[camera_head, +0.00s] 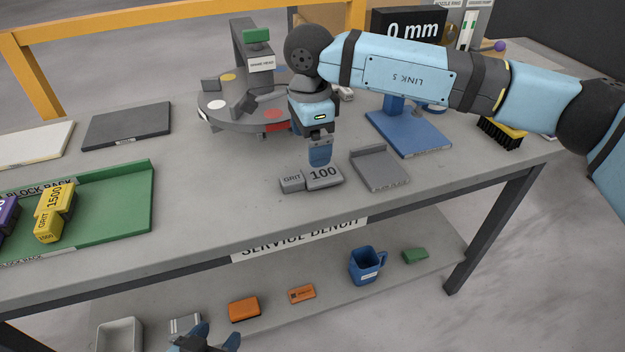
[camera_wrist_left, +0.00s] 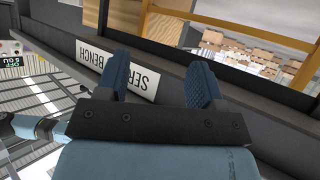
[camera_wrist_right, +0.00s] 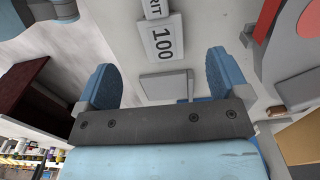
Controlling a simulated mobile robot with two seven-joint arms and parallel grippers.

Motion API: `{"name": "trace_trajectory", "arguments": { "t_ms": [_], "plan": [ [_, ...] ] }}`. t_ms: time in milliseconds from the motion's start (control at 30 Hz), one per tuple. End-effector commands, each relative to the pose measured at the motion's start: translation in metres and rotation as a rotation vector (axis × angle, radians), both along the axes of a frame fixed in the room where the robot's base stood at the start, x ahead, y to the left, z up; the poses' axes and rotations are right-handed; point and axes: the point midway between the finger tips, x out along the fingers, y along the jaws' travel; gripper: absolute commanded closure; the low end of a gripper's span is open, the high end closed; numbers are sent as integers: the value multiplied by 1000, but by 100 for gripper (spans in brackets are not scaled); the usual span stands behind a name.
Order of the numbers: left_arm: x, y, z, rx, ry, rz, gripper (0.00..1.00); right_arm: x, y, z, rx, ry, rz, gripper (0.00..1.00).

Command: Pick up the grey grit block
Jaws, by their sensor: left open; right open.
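The grey grit block (camera_head: 322,177), marked "GRIT 100", lies on the bench top near its front edge. It shows in the right wrist view (camera_wrist_right: 163,38) just beyond and between the fingertips. My right gripper (camera_head: 320,160) points down just above and behind the block; in the right wrist view its two fingers (camera_wrist_right: 162,65) are spread with nothing between them. My left gripper (camera_head: 207,338) is low in front of the bench, far from the block. In the left wrist view its fingers (camera_wrist_left: 158,75) are apart and empty, facing the bench's front sign.
A grey tray-like plate (camera_head: 379,168) lies just right of the block. A round turntable (camera_head: 262,112) with coloured discs stands behind. A blue stand (camera_head: 408,132) is back right. A green rack (camera_head: 110,205) holding a yellow block (camera_head: 54,212) is left. The lower shelf holds a blue mug (camera_head: 365,266).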

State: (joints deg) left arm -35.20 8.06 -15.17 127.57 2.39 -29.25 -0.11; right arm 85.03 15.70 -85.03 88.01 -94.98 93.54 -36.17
Motion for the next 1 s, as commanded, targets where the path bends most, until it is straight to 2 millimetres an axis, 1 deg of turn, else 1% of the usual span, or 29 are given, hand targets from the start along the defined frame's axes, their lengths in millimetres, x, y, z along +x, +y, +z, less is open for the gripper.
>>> {"name": "trace_trajectory", "arguments": {
  "t_ms": [33, 100, 367, 600, 700, 867, 900, 933, 967, 1000],
  "plan": [
    [0, 0, -2, -2, -2, 0, 39, 0, 0, -13, 0, 1, 0, 6],
    [0, 0, -1, -4, -3, -1, 39, 0, 0, -24, -1, 3, 0, 6],
    [0, -1, -2, -7, -5, -1, 39, 0, -2, -44, 1, 1, 0, 6],
    [0, -3, -5, -14, -8, -3, 39, 1, -4, -80, 0, 2, -1, 6],
    [1, -3, -2, -17, -14, -3, 39, 1, -4, -85, 2, 1, -1, 6],
    [1, -3, 3, -20, -21, -3, 39, 1, -4, -85, 2, 1, 0, 6],
    [1, -3, 3, -20, -22, -3, 39, 1, -4, -85, 2, 1, 0, 11],
    [1, -3, 3, -20, -21, -3, 39, 1, -4, -85, 2, 1, 0, 18],
    [1, -3, 3, -19, -22, -3, 39, 1, -4, -85, 2, 1, 0, 25],
    [1, -3, 3, -19, -22, -3, 39, 1, -4, -84, 2, 1, 0, 34]
  ]
}}
